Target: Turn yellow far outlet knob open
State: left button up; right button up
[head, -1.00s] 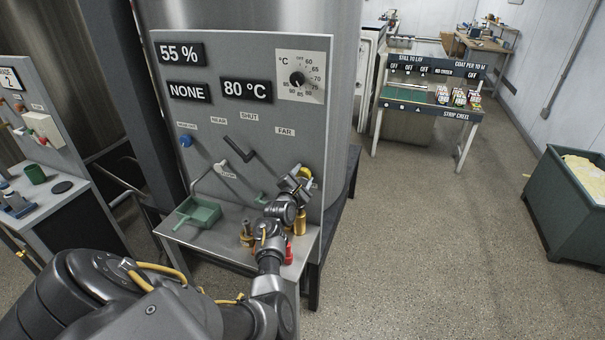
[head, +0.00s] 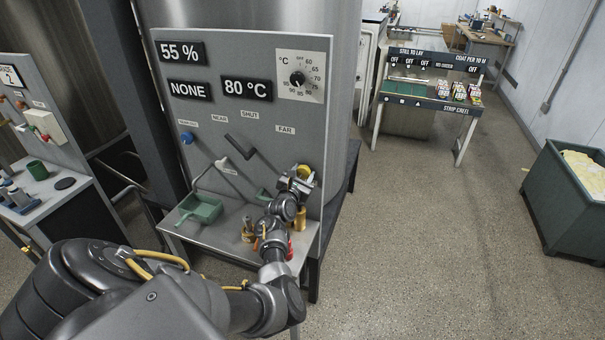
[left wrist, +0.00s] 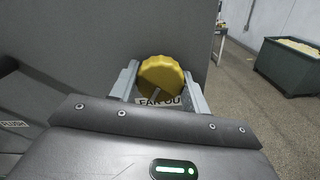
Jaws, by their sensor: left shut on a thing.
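The yellow far outlet knob (left wrist: 162,78) is a round ridged knob on the grey panel (head: 300,135), at its lower right. It also shows in the head view (head: 304,171), partly hidden by my gripper. My left gripper (left wrist: 160,84) is shut on the knob, one finger on each side of it. A label under the knob is partly covered in the left wrist view. My left arm reaches across the panel's shelf and hides part of it. My right gripper is in neither view.
A green tray (head: 203,208) and brass fittings stand on the shelf below the panel. A black lever (head: 240,147) and a white-tipped lever (head: 222,164) are left of the knob. A green bin (head: 543,210) stands at the right. The floor between is clear.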

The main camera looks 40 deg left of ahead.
pick_arm(q)
jog(key=shift+f, duration=0.1)
jog(key=o, duration=1)
jog(key=shift+s+p, duration=0.15)
jog(key=shift+p, duration=0.15)
jog(key=shift+s+d+r+p, duration=0.2)
jog(key=shift+s+p, duration=0.35)
jog(key=shift+p, duration=0.1)
jog(key=shift+s+d+r+p, duration=0.15)
jog(key=shift+s+d+p, duration=0.05)
jog(key=shift+s+p, duration=0.35)
jog(key=v, duration=0.8)
jog(key=shift+f+b, duration=0.3)
jog(key=shift+b, duration=0.05)
